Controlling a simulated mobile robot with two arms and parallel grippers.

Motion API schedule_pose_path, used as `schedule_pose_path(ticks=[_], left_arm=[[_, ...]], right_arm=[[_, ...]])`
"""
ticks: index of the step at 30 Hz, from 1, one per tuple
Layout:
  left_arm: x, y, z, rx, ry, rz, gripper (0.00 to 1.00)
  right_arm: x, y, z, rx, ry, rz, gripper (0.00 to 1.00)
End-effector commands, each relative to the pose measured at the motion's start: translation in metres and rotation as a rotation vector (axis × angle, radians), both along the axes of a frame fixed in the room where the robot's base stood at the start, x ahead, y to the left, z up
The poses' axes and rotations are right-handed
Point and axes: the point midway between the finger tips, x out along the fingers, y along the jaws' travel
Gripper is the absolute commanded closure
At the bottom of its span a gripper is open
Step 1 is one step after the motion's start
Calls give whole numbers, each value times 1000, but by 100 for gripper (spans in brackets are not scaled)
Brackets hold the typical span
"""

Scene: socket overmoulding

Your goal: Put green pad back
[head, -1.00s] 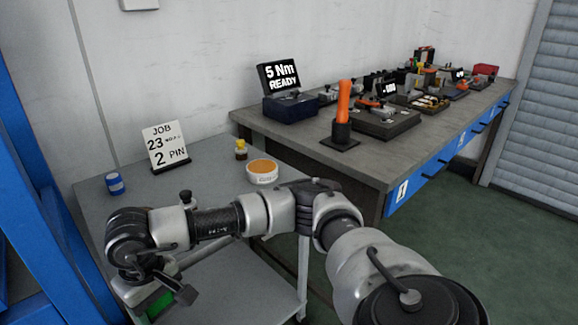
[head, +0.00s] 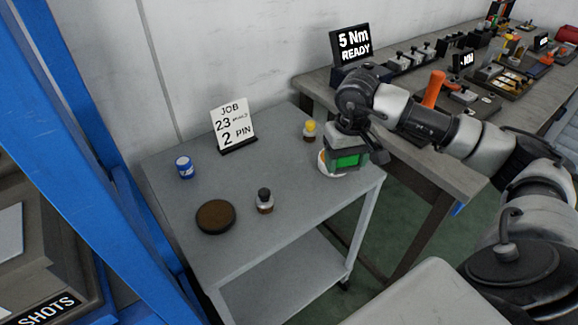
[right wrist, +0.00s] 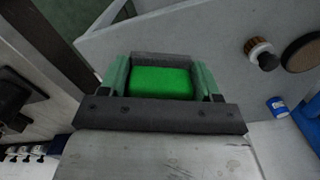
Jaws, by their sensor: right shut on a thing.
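The green pad (head: 347,160) is held in my right gripper (head: 346,157), above the right edge of the grey trolley. In the right wrist view the bright green pad (right wrist: 160,82) sits between the two fingers of my right gripper (right wrist: 161,75), which is shut on it. A white round tub (head: 322,165) is mostly hidden behind the gripper in the head view. I cannot tell whether the pad touches it. My left gripper is not in view.
The grey trolley (head: 225,255) bears a brown round pad (head: 215,217), a dark-capped bottle (head: 265,201), a blue-and-white pot (head: 184,167), a yellow-capped bottle (head: 309,131) and a job sign (head: 233,127). A workbench (head: 312,88) stands behind at right. A blue frame (head: 75,110) is at left.

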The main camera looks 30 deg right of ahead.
Motion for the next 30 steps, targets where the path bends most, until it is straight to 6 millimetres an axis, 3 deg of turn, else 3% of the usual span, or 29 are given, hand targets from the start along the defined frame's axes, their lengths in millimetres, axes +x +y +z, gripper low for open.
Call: schedule_pose_path(ticks=[5,21,30], left_arm=[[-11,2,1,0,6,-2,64],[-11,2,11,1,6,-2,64],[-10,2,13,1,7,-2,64]], right_arm=[[4,-2,2,4,1,-8,59],[89,56,-60,3,0,-8,59],[93,60,-83,1,4,-8,59]])
